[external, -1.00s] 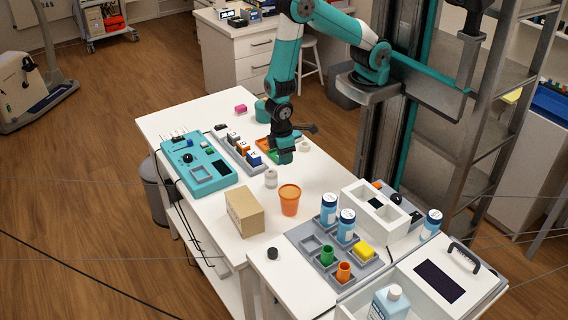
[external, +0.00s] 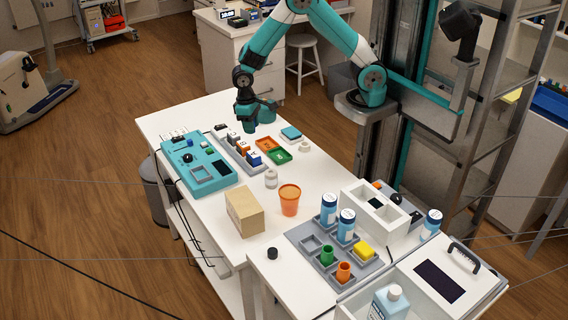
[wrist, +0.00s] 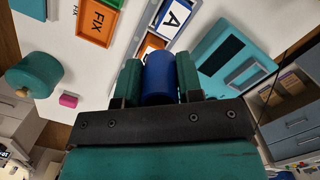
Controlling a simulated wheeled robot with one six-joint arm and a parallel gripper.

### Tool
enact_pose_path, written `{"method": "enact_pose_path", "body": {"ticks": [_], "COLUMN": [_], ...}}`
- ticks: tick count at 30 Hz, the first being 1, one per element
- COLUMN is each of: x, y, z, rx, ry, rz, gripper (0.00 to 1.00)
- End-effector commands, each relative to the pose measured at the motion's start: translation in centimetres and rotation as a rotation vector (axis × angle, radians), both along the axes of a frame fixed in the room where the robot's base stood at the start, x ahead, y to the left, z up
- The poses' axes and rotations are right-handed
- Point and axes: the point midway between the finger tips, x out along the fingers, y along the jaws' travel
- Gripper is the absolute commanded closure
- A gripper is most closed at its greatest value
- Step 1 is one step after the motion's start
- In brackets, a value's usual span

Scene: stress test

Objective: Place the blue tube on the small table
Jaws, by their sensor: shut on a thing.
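My gripper (external: 249,122) is raised above the far end of the long white table (external: 315,180). It is shut on the blue tube (wrist: 159,77), which sits between the teal fingers in the wrist view. In the external view only a small blue end of the tube (external: 251,128) shows below the fingers. The tube appears clear of the tabletop. A second white table (external: 268,288) adjoins at the front. I cannot tell which surface is the small table.
A cardboard box (external: 244,212), an orange cup (external: 289,199) and a grey tray (external: 312,262) with bottles stand nearer. A stool (external: 303,45) stands behind.

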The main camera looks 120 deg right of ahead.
Motion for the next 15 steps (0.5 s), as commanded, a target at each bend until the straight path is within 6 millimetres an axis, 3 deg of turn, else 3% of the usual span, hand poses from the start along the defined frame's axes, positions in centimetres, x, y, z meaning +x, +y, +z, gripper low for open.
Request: {"method": "enact_pose_path", "body": {"ticks": [1,6,10,15], "x": [-0.9,-4.5,-6.8,-8.1], "y": [-2.9,-9.3,-12.0,-13.3], "z": [0.2,3.2,4.8,5.2], "rx": [-0.003,-0.002,-0.001,0.001], "ry": [-0.007,0.0,0.007,0.015], "rz": [-0.127,-0.464,-0.625,-0.712], "gripper": [0.89,0.89,0.89,0.89]}}
